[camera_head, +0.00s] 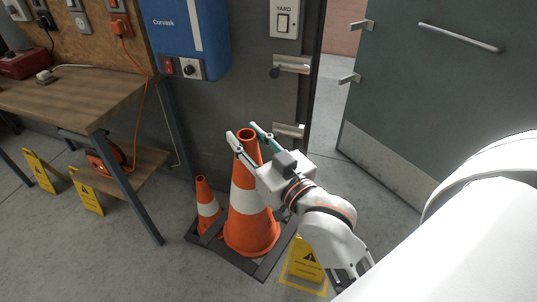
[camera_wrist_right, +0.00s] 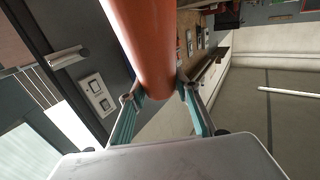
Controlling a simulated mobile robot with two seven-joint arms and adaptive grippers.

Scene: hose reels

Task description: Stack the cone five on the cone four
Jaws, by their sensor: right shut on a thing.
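A tall orange cone (camera_head: 250,205) with white bands stands upright on a dark low frame (camera_head: 236,262). My right gripper (camera_head: 242,131) is shut on its narrow top, one finger on each side. In the right wrist view the orange cone (camera_wrist_right: 145,35) runs up between the fingers of the right gripper (camera_wrist_right: 157,92). A small orange cone (camera_head: 207,208) with a white band stands just left of it on the same frame. I cannot tell which cone is four or five, or whether the tall one is several nested cones. My left gripper is not in view.
A wooden workbench (camera_head: 75,100) stands at the left, with an orange reel (camera_head: 107,160) on its lower shelf. A blue cabinet (camera_head: 188,35) hangs behind the cones. Yellow floor signs (camera_head: 306,262) stand nearby.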

